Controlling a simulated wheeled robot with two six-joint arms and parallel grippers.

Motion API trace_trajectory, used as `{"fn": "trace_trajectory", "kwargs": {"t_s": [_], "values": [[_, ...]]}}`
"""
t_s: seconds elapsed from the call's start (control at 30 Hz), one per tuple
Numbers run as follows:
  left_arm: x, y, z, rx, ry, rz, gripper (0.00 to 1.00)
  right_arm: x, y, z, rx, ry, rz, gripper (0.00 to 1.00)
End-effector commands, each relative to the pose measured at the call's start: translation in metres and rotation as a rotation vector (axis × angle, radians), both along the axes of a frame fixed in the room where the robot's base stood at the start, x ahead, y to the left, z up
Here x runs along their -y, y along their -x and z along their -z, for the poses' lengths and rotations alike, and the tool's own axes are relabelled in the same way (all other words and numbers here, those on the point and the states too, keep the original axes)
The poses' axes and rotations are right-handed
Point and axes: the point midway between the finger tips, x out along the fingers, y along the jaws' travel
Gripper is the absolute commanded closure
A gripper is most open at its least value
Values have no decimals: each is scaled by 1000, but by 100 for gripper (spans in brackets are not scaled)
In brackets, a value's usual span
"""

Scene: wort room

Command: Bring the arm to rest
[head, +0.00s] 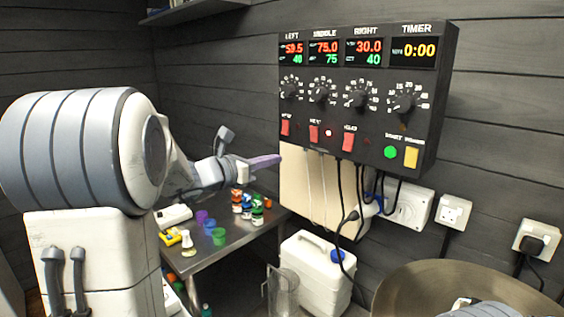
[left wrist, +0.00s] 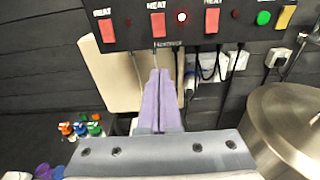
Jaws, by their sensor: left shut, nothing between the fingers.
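My left arm comes in from the left in the head view. Its gripper (head: 266,160) has purple fingers, points to the right and is below the left end of the control box (head: 352,123). The fingers also show in the left wrist view (left wrist: 160,98), closed together with nothing between them. They appear in front of a beige board (left wrist: 118,80) under the box. I cannot tell how far they are from it. My right gripper is not seen.
A metal table (head: 228,249) with small bottles (head: 247,205) and coloured cups stands below my left arm. A white canister (head: 314,272) and a clear jug (head: 283,293) are below the box. A large metal pot (head: 400,290) is at lower right. Cables hang under the box.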

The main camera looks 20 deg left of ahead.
Motion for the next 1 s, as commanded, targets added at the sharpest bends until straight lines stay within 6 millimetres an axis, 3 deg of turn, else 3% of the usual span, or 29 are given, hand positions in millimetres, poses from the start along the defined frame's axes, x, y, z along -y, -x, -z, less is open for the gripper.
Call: {"fn": "trace_trajectory", "kwargs": {"t_s": [0.53, 0.63, 0.73, 0.83, 1.0], "values": [[0, 3, 0, -1, -1, 2, 100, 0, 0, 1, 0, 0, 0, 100], [10, 3, 3, -7, -21, 27, 100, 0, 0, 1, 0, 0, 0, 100], [44, 9, 13, -27, -99, 118, 100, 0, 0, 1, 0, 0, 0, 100], [102, 25, 33, -50, -246, 290, 100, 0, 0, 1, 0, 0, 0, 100], [208, 89, 79, -38, -596, 695, 100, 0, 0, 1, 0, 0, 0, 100]]}}
